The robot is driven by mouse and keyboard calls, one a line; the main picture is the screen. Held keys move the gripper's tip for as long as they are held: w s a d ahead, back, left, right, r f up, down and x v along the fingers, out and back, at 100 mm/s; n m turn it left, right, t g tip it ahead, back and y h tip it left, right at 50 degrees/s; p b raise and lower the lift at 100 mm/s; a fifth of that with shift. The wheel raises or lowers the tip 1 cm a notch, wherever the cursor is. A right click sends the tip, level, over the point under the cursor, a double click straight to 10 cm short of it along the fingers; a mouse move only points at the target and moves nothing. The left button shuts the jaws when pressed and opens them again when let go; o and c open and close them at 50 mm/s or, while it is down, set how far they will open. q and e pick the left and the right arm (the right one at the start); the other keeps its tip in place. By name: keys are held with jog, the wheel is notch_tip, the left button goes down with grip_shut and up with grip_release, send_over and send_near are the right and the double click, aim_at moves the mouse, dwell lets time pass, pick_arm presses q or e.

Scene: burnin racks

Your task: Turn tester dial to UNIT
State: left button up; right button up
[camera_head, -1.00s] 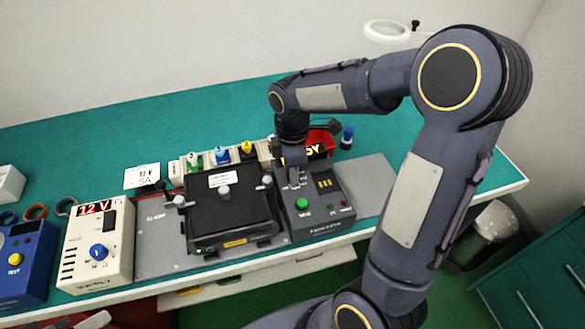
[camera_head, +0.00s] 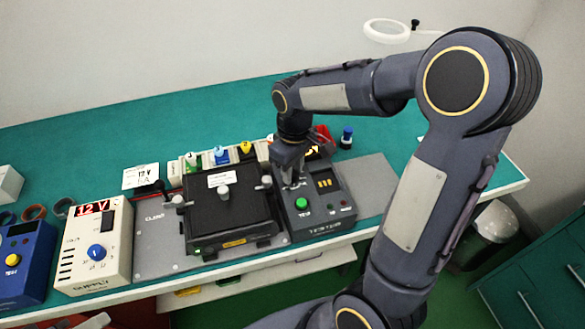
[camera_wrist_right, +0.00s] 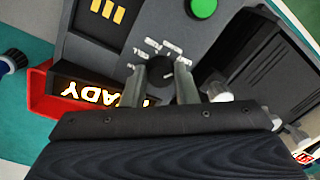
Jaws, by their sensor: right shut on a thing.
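The tester (camera_head: 340,208) is a dark grey box at the right of the bench fixture, with a green button (camera_head: 301,203). My right gripper (camera_head: 292,184) points down onto its panel and hides the dial in the head view. In the right wrist view, the black dial (camera_wrist_right: 160,71) sits between the two fingers of my right gripper (camera_wrist_right: 163,80), which is shut on it. Small white labels (camera_wrist_right: 164,48) fan around the dial; which one it points to is unclear. A lit display (camera_wrist_right: 88,92) beside it reads READY, partly covered. My left gripper is out of view.
A black clamp fixture (camera_head: 228,212) stands close left of the tester. A cream supply box (camera_head: 117,247) showing 12 V and a blue box (camera_head: 25,262) are further left. A red bin (camera_wrist_right: 38,97) sits beside the tester. The bench's back (camera_head: 200,110) is clear.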

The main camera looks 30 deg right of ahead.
aim_at(294, 172)
jog(key=shift+r+m, duration=0.1)
jog(key=shift+m, duration=0.3)
jog(key=o, duration=1)
jog(key=r, duration=0.7)
jog(key=shift+d+r, duration=0.2)
jog(key=shift+r, duration=0.15)
